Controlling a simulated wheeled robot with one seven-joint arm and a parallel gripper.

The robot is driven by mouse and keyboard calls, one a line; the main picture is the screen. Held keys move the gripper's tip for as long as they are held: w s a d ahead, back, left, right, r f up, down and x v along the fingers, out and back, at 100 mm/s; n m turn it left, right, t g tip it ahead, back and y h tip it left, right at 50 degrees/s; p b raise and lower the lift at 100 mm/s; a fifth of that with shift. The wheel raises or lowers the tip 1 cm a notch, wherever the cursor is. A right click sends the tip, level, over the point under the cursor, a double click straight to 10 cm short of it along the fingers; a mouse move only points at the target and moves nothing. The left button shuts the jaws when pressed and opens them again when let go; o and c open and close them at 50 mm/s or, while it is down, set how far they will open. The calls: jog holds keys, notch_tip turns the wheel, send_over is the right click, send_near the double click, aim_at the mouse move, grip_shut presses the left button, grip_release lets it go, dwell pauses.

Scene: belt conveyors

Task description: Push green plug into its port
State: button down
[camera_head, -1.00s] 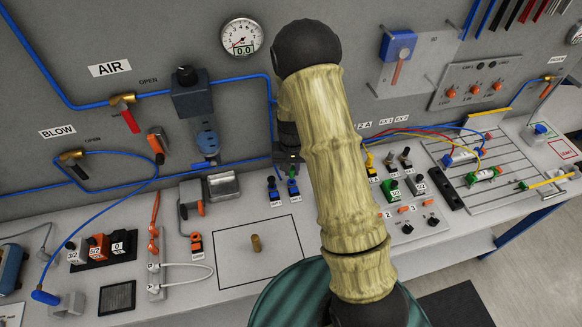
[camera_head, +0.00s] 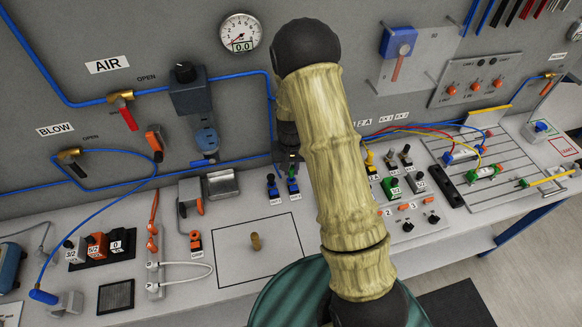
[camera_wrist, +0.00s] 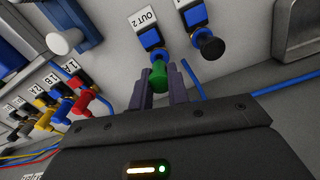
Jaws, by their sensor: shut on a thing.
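The green plug (camera_wrist: 158,80) sits between the two fingers of my gripper (camera_wrist: 160,84), which is shut on it. Beyond the plug in the wrist view is a blue port (camera_wrist: 150,38) beside the label OUT 2. The plug's far end meets a blue part of this port in the picture; I cannot tell how deep it sits or whether they touch. In the head view my gripper (camera_head: 289,160) is dark and small, behind my arm, just above two blue ports (camera_head: 293,186) at the back of the bench.
A second blue port (camera_wrist: 194,16) with a black end (camera_wrist: 211,47) stands close on the right in the wrist view. A row of coloured plugs (camera_wrist: 60,107) is at left.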

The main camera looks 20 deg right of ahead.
jog(key=shift+w+f, duration=0.1)
jog(key=shift+w, duration=0.05)
jog(key=shift+a, duration=0.1)
dwell(0.3)
jog(key=shift+d+f, duration=0.2)
jog(key=shift+d, duration=0.05)
jog(key=shift+s+f+b, duration=0.15)
jog(key=shift+s+b, duration=0.15)
jog(key=shift+w+a+f, duration=0.1)
jog(key=shift+w+f, duration=0.1)
dwell(0.6)
